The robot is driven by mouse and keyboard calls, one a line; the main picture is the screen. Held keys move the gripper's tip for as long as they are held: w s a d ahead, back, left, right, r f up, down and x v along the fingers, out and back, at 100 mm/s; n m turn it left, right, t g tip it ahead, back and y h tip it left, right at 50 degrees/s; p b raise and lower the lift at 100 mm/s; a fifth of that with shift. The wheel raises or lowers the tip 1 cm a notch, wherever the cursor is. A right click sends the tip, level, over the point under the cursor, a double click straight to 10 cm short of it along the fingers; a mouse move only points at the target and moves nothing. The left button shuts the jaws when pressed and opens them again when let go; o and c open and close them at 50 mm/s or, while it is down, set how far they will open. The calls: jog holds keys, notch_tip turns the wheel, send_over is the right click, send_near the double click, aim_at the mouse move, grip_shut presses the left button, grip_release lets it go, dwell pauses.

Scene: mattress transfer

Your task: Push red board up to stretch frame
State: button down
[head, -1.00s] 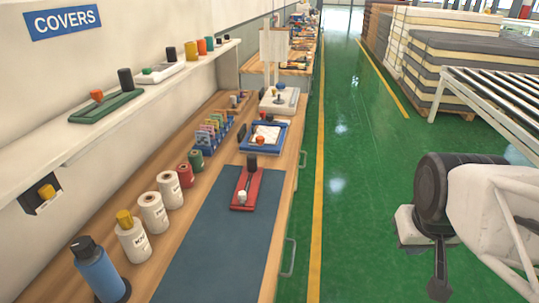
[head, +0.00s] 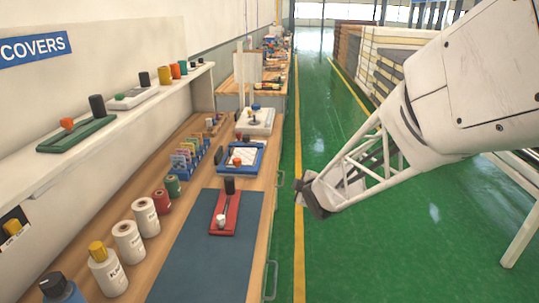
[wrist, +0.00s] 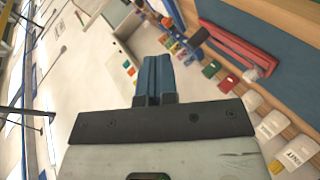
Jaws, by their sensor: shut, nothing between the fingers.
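The red board (head: 232,207) lies flat on the dark blue mat (head: 190,262) in the head view. It carries a black knob at its far end and a white knob at its near end. The likely stretch frame, a blue frame (head: 258,166) with a white sheet and an orange knob, lies just beyond the board, apart from it. My gripper (head: 299,185) hangs over the floor beside the bench, right of the board and not touching it. In the wrist view, its blue fingers (wrist: 154,74) are together and empty, and the red board (wrist: 236,45) shows at upper right.
White spools (head: 129,243) and coloured rolls line the bench left of the mat. A blue rack (head: 187,165) stands farther back. A shelf (head: 120,122) with a green board overhangs the left side. Bench handles stick out at the right edge. The green floor is open.

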aim_at(230, 183)
jog(key=w+a+f+n+y, duration=0.1)
jog(key=a+f+n+y, duration=0.2)
jog(key=a+f, duration=0.1)
jog(key=w+a+f+n+y, duration=0.1)
jog(key=a+f+n+y, duration=0.2)
jog(key=a, duration=0.4)
jog(key=w+a+f+n+y, duration=0.2)
jog(key=a+f+n+y, duration=0.1)
jog(key=a+f+n, duration=0.2)
jog(key=shift+a, duration=0.2)
jog(key=shift+w, duration=0.1)
jog(key=x, duration=1)
jog(key=shift+w, duration=0.35)
jog(key=shift+w+a, duration=0.1)
jog(key=shift+w, duration=1.45)
jog(key=shift+w, duration=0.1)
jog(key=w, duration=1)
jog(key=shift+w+a, duration=0.25)
jog(key=shift+a, duration=0.1)
